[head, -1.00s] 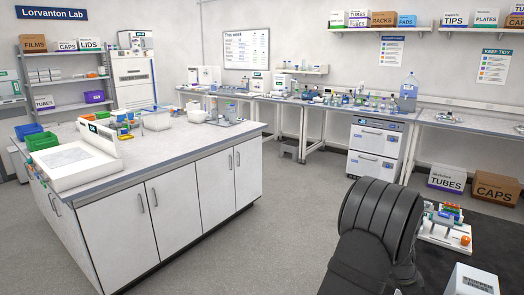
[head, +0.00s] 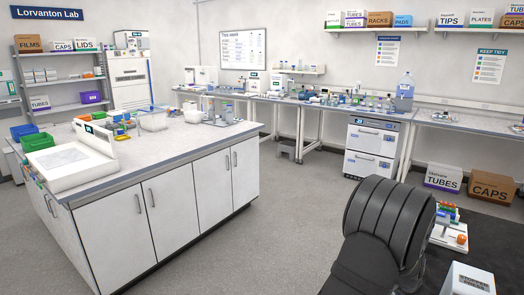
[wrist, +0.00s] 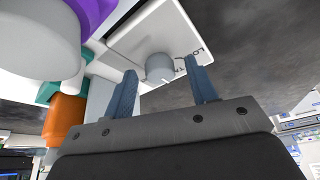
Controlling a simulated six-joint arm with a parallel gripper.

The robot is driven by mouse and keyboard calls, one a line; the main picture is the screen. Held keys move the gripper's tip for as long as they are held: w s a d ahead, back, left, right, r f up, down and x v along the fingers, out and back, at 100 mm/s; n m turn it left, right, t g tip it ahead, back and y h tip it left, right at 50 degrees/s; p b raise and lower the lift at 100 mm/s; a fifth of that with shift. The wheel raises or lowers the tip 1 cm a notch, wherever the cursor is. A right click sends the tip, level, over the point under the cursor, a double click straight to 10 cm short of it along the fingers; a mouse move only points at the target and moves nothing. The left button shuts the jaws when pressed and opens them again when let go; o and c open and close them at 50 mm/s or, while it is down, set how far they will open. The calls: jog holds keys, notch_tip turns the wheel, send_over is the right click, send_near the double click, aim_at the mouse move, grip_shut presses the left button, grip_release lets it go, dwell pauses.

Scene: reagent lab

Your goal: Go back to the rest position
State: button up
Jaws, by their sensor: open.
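My gripper (wrist: 161,68) shows in the wrist view with its two blue-grey fingers apart and nothing held between them. Beyond the fingers is a white panel (wrist: 185,28) with a round grey knob (wrist: 159,67) and partly legible lettering. I cannot tell whether the fingers touch it. In the head view my black arm link fills the lower right, and the gripper itself does not show there.
A white stand with coloured parts (head: 446,236) and a white box (head: 468,281) are right of my arm. A white-cabinet island bench (head: 172,190) stands left. Grey floor (head: 290,215) between is clear. Cartons (head: 491,186) sit under the wall bench.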

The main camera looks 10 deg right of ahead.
jog(key=shift+n+t, duration=0.4)
jog(key=shift+n, duration=0.7)
jog(key=shift+v, duration=0.8)
jog(key=shift+o, duration=0.5)
